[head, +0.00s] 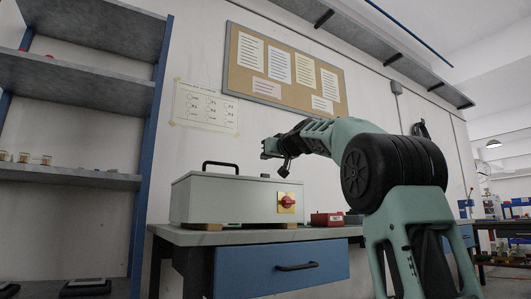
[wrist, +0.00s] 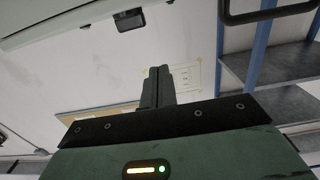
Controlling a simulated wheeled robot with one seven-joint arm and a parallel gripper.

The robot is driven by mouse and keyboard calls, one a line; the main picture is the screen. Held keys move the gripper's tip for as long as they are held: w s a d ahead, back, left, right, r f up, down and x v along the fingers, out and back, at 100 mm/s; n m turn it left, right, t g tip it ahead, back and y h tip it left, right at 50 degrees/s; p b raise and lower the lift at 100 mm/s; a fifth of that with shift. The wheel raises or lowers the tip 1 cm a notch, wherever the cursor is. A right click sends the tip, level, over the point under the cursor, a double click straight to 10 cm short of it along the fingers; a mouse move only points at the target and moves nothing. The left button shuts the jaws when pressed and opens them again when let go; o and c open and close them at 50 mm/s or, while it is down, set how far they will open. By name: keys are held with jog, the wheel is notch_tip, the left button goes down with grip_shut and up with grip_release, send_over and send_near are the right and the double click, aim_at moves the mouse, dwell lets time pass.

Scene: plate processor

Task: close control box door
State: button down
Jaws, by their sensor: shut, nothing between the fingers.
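The control box (head: 235,199) is a grey metal case on the workbench in the head view, with a red and yellow rotary switch on its front. Its door is the top lid (head: 192,178) with a black handle (head: 220,165); it looks down or nearly down, but I cannot tell if a gap remains. In the wrist view, a pale box surface (wrist: 60,22) with a black fitting (wrist: 128,19) fills the upper left, and the handle (wrist: 265,13) is at the upper right. My gripper (head: 267,149) is above the box's right half, apart from it. Its fingers (wrist: 157,72) are together and empty.
The workbench (head: 200,236) has a blue drawer (head: 280,269). A small red device (head: 326,219) stands right of the box. Grey shelves (head: 75,80) with blue posts stand at left. A corkboard (head: 285,72) hangs on the wall behind.

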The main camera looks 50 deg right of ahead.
jog(key=s+a+f+b, duration=0.2)
jog(key=s, duration=0.7)
jog(key=shift+a+f, duration=0.2)
jog(key=shift+f, duration=0.1)
jog(key=shift+a, duration=0.1)
